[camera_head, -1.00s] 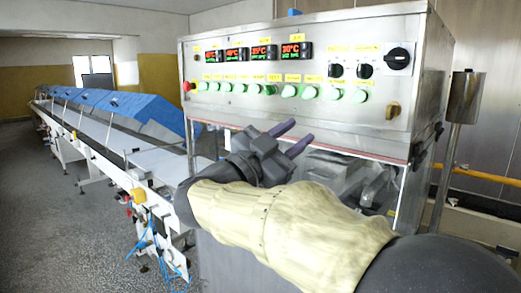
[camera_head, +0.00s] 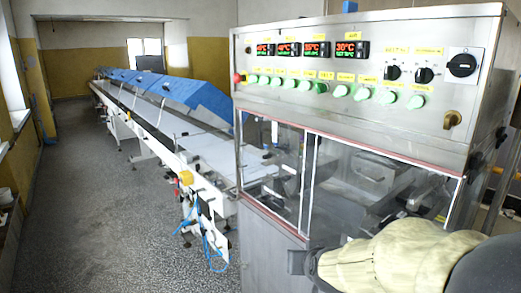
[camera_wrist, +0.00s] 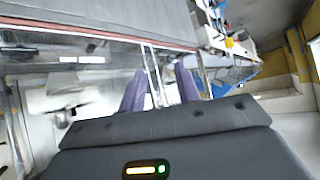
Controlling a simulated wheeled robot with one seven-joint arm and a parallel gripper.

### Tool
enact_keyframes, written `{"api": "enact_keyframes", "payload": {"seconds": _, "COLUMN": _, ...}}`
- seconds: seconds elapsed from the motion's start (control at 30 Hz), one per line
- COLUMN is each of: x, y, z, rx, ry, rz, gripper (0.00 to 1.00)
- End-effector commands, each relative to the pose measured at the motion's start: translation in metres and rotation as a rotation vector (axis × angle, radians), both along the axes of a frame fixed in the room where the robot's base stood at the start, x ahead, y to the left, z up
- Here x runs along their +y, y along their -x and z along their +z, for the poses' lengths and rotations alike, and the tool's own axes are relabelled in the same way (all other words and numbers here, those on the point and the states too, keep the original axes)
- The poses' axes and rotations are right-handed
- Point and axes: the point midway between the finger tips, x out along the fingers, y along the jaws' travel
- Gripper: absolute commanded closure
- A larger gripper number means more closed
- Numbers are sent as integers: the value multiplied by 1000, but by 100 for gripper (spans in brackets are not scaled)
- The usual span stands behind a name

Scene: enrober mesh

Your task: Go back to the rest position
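My gripper (camera_wrist: 160,76) shows in the wrist view with two purple fingers apart and nothing between them. In the head view my arm in its pale cloth cover is low at the right, in front of the enrober machine (camera_head: 345,119). The gripper's fingers are not visible there. The machine has a steel control panel with red displays, green buttons and black knobs. Below the panel is a clear window (camera_head: 370,185) with machine parts behind it.
A long conveyor (camera_head: 165,145) with blue covers (camera_head: 180,98) runs back to the left of the machine. Blue hoses (camera_head: 210,245) hang at its near end. The speckled floor (camera_head: 85,215) at the left is clear.

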Motion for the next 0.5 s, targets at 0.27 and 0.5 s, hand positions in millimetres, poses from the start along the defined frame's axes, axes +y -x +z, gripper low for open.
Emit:
{"api": "enact_keyframes", "payload": {"seconds": 0.27, "x": -34, "y": 120, "z": -81, "rx": 536, "ry": 48, "rz": 19, "gripper": 67}}
{"api": "enact_keyframes", "payload": {"seconds": 0.5, "x": -44, "y": 154, "z": -95, "rx": 669, "ry": 68, "rz": 11, "gripper": 67}}
